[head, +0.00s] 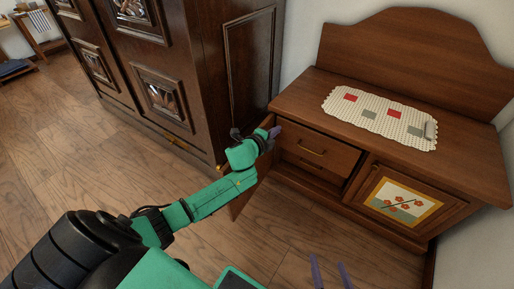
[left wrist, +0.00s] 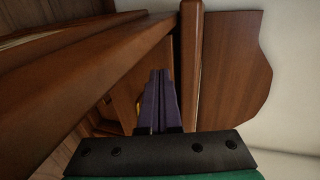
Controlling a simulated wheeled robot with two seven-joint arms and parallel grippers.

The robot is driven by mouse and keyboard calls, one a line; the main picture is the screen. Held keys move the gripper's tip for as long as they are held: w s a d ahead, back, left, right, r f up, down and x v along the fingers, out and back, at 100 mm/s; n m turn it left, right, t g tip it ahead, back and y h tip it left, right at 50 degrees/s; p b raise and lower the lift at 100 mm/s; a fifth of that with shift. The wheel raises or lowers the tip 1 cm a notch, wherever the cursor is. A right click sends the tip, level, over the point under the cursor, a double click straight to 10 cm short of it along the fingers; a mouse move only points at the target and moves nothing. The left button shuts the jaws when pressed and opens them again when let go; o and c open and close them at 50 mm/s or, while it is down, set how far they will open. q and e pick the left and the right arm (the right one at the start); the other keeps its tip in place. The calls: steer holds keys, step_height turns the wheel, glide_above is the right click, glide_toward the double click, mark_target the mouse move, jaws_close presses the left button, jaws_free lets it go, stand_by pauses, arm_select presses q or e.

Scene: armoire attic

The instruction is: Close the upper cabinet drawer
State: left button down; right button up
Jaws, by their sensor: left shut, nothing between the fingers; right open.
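The wooden cabinet (head: 285,102) stands at the right in the head view. Its upper drawer (head: 325,158), with a brass handle (head: 312,148), shows in the left compartment; how far it stands out is hard to tell. The compartment's door (head: 247,196) stands open on the left, partly hidden by my left arm. My left gripper (head: 275,131) is shut and empty by the cabinet's left front edge, near the top of the door. Its purple fingers (left wrist: 158,98) point along wooden panels in the left wrist view; contact is unclear. My right gripper (head: 330,272) is open and empty at the bottom edge.
A lower drawer (head: 310,168) shows below the upper one. A closed door with a flower picture (head: 402,203) is to the right. A crocheted runner (head: 372,117) lies on the cabinet top. A dark armoire (head: 205,70) stands close on the left. Floor in front is clear.

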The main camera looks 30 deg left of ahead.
arm_select(q)
steer(key=p+v, duration=0.4)
steer(key=v, duration=0.6)
steer(key=shift+s, duration=0.25)
arm_select(e)
steer(key=shift+n+g, duration=0.3)
steer(key=shift+g, duration=0.2)
steer(key=r, duration=0.5)
steer(key=shift+s+d, duration=0.1)
steer(key=shift+d, duration=0.15)
